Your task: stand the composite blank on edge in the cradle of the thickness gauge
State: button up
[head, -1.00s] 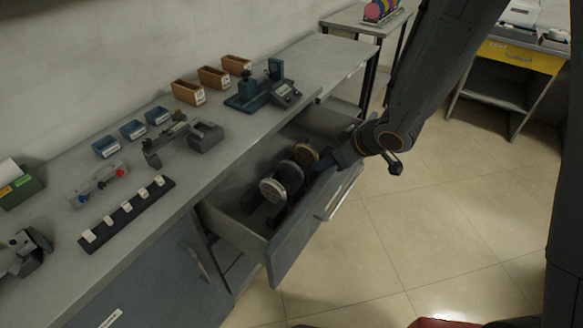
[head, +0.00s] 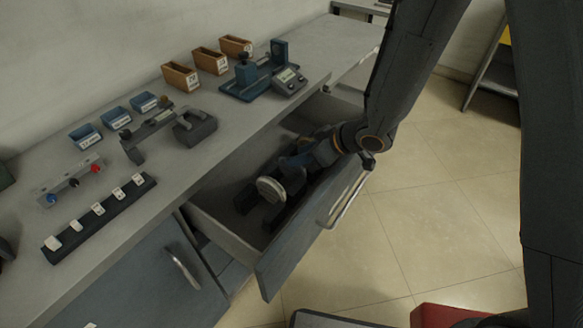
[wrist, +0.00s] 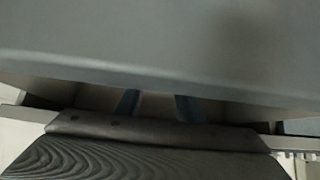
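My gripper (head: 292,163) reaches into the open drawer, over the rack inside it. A pale round disc (head: 271,189) stands on edge in the rack just left of my gripper. My gripper and wrist hide what is behind them. I cannot tell which disc is the composite blank. In the wrist view, my two blue fingers (wrist: 158,106) are apart with a pale gap between them. A large blurred grey surface hides their tips. A blue device with a small display, likely the thickness gauge (head: 243,91), stands on the counter behind the drawer; its cradle looks empty.
The drawer front (head: 305,240) with its handle stands out from the grey counter (head: 165,185). On the counter are wooden bins (head: 211,62), blue bins (head: 115,117), a grey instrument (head: 195,126) and a black strip with white tags (head: 100,215). Open floor lies right of the drawer.

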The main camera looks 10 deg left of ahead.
aim_at(292, 169)
jog(key=shift+p+x, duration=0.3)
jog(key=shift+x, duration=1.8)
jog(key=shift+s+a+r, duration=0.1)
grip_shut()
jog(key=shift+r, duration=0.1)
